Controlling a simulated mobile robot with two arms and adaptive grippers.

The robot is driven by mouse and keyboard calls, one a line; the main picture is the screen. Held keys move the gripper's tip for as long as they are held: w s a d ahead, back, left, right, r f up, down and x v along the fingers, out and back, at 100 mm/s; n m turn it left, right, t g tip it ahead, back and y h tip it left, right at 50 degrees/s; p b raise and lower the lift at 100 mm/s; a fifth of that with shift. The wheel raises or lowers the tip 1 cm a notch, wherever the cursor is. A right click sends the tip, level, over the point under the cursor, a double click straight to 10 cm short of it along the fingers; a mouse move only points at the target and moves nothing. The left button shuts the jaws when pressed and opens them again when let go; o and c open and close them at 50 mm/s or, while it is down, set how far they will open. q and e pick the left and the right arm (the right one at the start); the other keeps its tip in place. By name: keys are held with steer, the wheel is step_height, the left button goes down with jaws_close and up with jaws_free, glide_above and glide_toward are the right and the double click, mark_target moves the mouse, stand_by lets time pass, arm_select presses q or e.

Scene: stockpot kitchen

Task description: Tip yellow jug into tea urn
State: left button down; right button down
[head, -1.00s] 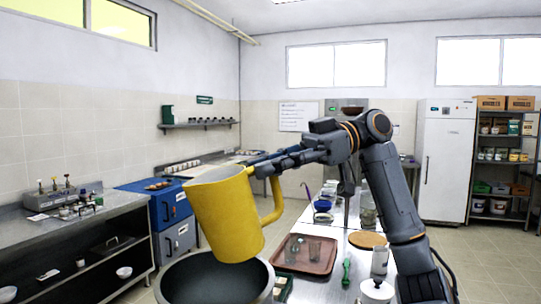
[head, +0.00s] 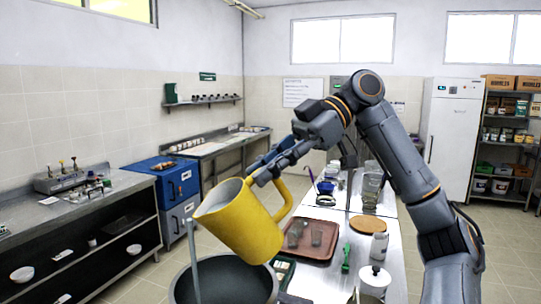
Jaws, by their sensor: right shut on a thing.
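The yellow jug (head: 243,222) is tilted, its mouth toward the left, above a large round open vessel (head: 268,291), which I take for the tea urn. A pale grey stream (head: 194,262) falls from the jug's lip into the left part of the vessel's opening. My right gripper (head: 266,174) is shut on the jug at the top of its handle. The fingertips are partly hidden at the handle. The vessel's lower part is cut off by the frame. My left gripper is not in view.
A steel table right of the vessel holds a brown tray (head: 308,240) with glasses, a green-handled tool (head: 346,255), a white lidded pot (head: 374,282) and a round board (head: 366,225). A dark counter (head: 95,225) stands at the left, with open floor between.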

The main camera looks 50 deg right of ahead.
mark_target(205, 211)
steer(key=shift+w+a+r+g+h+p, duration=0.35)
steer(key=shift+h+p, duration=0.3)
steer(key=shift+p, duration=0.75)
steer(key=shift+a+r+g+h+p, duration=0.15)
steer(key=shift+a+r+h+p, duration=0.4)
steer(key=shift+p, duration=0.85)
steer(key=a+h+p, duration=0.1)
steer(key=p, duration=0.1)
steer(key=w+f+g+h+p, duration=0.1)
steer(key=p, duration=0.1)
steer(key=shift+a+h, duration=0.3)
steer(key=shift+a, duration=0.1)
steer(key=a+f+h, duration=0.1)
steer(key=w+a+g+h+p, duration=0.1)
steer(key=shift+w+a+f+g, duration=0.2)
steer(key=shift+a+f+g, duration=0.1)
steer(key=shift+a+f, duration=0.1)
steer(key=shift+w+a+f+g+h, duration=0.35)
steer(key=shift+a+f+h, duration=0.15)
steer(key=shift+a+h, duration=0.2)
steer(key=shift+w+a+f+g+h, duration=0.3)
steer(key=shift+a+f+h, duration=0.2)
steer(key=shift+h, duration=0.2)
steer(key=w+a+g+h, duration=0.2)
steer(key=w+a+h, duration=0.1)
steer(key=a+h, duration=0.2)
steer(key=shift+w+a+f+g, duration=0.15)
steer(key=shift+a+f+g, duration=0.25)
steer(key=shift+a, duration=0.3)
steer(key=shift+h, duration=0.3)
